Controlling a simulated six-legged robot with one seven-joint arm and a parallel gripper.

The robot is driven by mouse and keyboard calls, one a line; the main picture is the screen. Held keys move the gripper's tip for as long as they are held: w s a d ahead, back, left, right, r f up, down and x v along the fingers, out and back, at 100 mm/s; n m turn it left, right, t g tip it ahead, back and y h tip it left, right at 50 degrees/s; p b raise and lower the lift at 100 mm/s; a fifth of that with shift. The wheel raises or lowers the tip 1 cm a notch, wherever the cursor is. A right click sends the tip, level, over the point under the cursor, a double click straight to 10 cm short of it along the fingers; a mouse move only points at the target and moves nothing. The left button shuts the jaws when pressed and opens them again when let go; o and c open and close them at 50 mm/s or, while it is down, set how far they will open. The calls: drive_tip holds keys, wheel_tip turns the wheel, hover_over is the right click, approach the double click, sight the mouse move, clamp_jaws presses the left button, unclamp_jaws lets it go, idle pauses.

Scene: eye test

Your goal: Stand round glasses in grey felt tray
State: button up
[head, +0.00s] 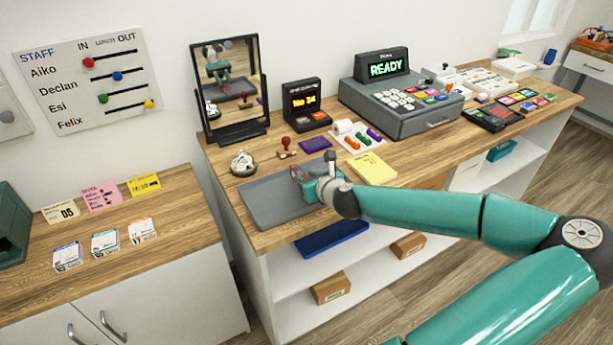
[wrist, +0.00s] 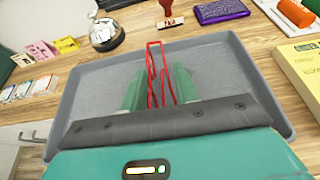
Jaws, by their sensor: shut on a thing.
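The grey felt tray (head: 262,203) lies on the wooden counter below the mirror; it fills the middle of the wrist view (wrist: 92,88). My gripper (head: 303,183) is over the right part of the tray. In the wrist view its two green fingers (wrist: 158,88) are shut on thin red-framed glasses (wrist: 154,46). The glasses also show in the head view (head: 296,173). They stick out past the fingertips, seen nearly edge-on, so their lens shape is unclear. I cannot tell whether they touch the tray floor. The tray otherwise looks empty.
A service bell (head: 243,162) and a stamp (head: 287,148) stand just behind the tray. A purple pad (head: 315,145) and a yellow notepad (head: 371,168) lie nearby to the right. A mirror (head: 228,85) and a cash register (head: 400,100) stand farther back.

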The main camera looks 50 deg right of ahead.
drive_tip(key=shift+s+d, duration=0.15)
drive_tip(key=shift+s, duration=0.05)
drive_tip(key=shift+w+f, duration=0.1)
drive_tip(key=shift+f, duration=0.1)
drive_tip(key=o, duration=0.8)
drive_tip(key=shift+o, duration=0.7)
drive_tip(key=shift+r, duration=0.2)
drive_tip(key=v, duration=1.2)
drive_tip(key=shift+f, duration=0.15)
